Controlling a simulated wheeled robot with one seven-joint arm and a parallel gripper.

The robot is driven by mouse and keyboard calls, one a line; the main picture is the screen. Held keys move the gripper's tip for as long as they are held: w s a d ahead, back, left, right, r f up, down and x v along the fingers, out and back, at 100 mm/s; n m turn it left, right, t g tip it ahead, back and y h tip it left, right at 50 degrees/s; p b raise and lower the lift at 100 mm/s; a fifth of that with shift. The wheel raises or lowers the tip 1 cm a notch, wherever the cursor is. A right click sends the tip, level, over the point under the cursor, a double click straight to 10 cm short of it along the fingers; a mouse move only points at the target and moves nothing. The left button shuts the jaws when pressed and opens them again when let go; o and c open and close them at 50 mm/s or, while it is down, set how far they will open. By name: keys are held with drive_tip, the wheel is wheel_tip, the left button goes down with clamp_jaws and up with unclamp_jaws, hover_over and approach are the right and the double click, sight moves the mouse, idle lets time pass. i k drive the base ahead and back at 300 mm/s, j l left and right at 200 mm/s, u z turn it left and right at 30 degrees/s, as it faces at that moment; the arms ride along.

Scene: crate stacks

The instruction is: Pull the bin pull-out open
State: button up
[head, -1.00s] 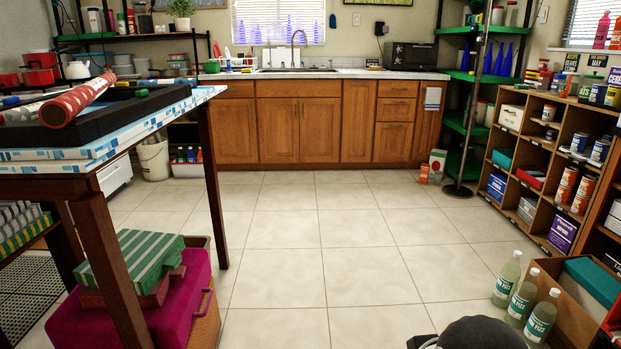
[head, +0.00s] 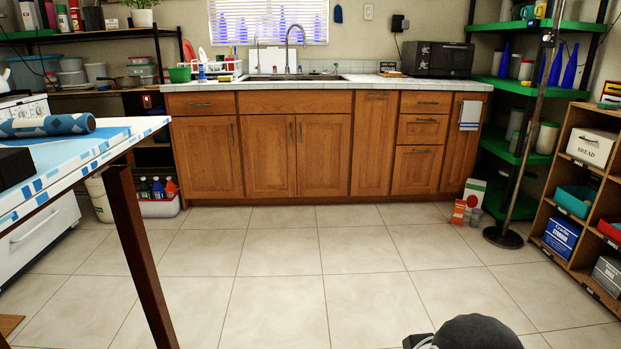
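A row of wooden base cabinets (head: 297,145) stands against the far wall under a white tiled counter. A narrow full-height front (head: 375,145) with a horizontal handle (head: 377,96) near its top sits right of the double doors; it looks like the bin pull-out. It is closed, flush with its neighbours. A dark rounded part of my own arm shows at the bottom edge, right of centre. My gripper is not visible, so its state is hidden.
The tiled floor (head: 310,275) is clear up to the cabinets. A table (head: 130,150) juts in at left. A dark pole on a round base (head: 503,237), small boxes (head: 472,195) and a cubby shelf (head: 575,240) stand at right. A white towel (head: 470,113) hangs on the rightmost front.

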sight(375, 110)
drive_tip(key=i, duration=1.9)
drive_tip(key=i+z, duration=0.1)
drive_tip(key=i, duration=0.85)
drive_tip(key=i+j, duration=0.15)
drive_tip(key=i, duration=0.75)
drive_tip(key=i+j+z, duration=0.1)
drive_tip(key=i, duration=0.85)
